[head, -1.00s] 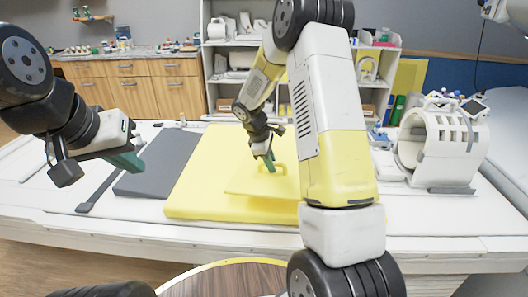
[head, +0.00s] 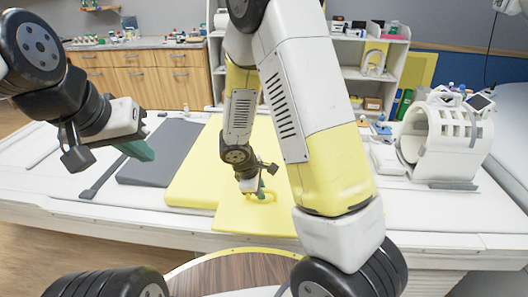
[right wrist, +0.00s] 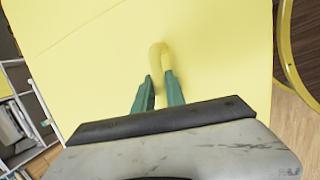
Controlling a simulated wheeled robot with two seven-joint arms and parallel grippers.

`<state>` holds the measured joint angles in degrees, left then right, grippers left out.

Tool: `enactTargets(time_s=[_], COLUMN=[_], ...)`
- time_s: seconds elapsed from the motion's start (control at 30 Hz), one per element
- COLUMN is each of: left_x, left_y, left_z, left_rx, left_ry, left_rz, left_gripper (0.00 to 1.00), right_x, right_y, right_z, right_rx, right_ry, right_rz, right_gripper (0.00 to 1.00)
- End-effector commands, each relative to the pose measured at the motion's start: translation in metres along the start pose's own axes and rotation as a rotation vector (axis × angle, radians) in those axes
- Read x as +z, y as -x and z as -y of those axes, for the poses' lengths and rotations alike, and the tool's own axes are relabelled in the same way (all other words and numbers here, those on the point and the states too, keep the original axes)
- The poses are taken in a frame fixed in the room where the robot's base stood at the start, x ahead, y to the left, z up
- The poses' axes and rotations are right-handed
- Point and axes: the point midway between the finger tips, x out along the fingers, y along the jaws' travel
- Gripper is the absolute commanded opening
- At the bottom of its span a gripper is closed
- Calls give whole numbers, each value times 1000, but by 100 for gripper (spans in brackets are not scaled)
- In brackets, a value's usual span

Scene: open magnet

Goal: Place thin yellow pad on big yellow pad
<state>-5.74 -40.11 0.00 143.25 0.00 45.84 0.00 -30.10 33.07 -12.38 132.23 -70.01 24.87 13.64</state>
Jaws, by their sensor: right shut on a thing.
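The thin yellow pad (head: 228,217) has a small yellow loop handle, also seen in the right wrist view (right wrist: 158,56). My right gripper (head: 261,190) is shut on this handle, its green fingers (right wrist: 158,90) either side of the loop. The big yellow pad (head: 200,172) lies on the white table. The thin pad overlaps the big pad's front part and reaches past its front edge toward the table's front. Whether the pads touch is unclear. My right arm hides much of both pads' right side. My left gripper (head: 140,150) hangs empty at the left; its finger gap is unclear.
A dark grey pad (head: 158,165) lies left of the big yellow pad. A white ring-shaped scanner-like device (head: 440,140) stands at the table's right. A round wooden table (head: 235,272) with a yellow rim is in front. Shelves and wooden drawers stand behind.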

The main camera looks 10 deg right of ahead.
Motion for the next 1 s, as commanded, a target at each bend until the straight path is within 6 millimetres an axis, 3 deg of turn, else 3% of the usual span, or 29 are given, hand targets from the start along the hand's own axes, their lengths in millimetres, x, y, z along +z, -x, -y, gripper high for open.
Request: enactTargets(time_s=[0.3,0.5,0.77,1.0], left_x=[0,0,0,0], left_y=[0,0,0,0], left_z=[0,0,0,0], left_rx=[0,0,0,0], left_ry=[0,0,0,0], left_rz=[0,0,0,0], left_gripper=[0,0,0,0], right_x=[-7,-11,-13,-20], right_y=[-37,-52,-60,-91], right_z=[-78,-113,-131,-117], right_rx=[0,0,0,-1], right_ry=[-8,-4,-5,1], right_rz=[2,2,1,3], right_gripper=[0,0,0,0])
